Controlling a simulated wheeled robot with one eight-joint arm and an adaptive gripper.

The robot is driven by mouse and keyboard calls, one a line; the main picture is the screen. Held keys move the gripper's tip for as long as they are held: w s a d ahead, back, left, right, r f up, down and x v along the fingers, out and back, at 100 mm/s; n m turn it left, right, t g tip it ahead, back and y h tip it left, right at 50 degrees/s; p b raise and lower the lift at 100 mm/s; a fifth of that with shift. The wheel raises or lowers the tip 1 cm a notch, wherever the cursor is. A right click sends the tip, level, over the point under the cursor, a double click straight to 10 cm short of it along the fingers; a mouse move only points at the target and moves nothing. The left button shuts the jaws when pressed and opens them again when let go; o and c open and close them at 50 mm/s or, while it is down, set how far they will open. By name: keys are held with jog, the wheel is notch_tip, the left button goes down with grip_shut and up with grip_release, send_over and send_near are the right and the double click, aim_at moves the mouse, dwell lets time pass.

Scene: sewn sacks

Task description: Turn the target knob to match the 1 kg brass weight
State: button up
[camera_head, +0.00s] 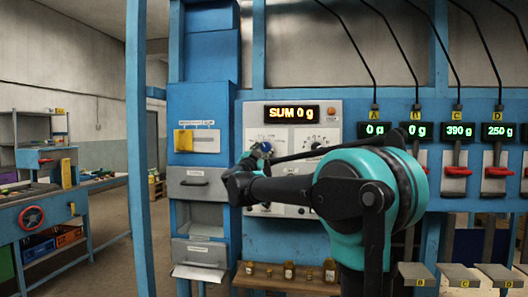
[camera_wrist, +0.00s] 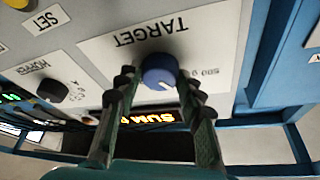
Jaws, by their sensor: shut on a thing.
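The target knob (camera_wrist: 160,70) is blue with a white pointer mark, on a white plate lettered TARGET, which appears upside down in the wrist view. My gripper (camera_wrist: 158,84) has one finger on each side of the knob and is shut on it. The pointer slants toward the lower right there. In the head view my gripper (camera_head: 258,156) is at the panel's left dial, with a bit of blue showing and my arm covering much of the panel. Several brass weights (camera_head: 289,270) stand on a low wooden shelf; I cannot read which is 1 kg.
The SUM display (camera_head: 292,112) reads 0 g. Displays A, B, C and D (camera_head: 497,131) read 0, 0, 390 and 250 g, above red-handled levers (camera_head: 456,171). A dark hopper knob (camera_wrist: 52,90) sits beside the target plate. A blue post (camera_head: 137,150) stands left.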

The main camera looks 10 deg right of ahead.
jog(key=shift+m+g+h, duration=0.4)
jog(key=shift+m, duration=0.9)
jog(key=o, duration=1.1)
jog(key=shift+o, duration=0.2)
jog(key=v, duration=1.2)
jog(key=shift+a, duration=0.1)
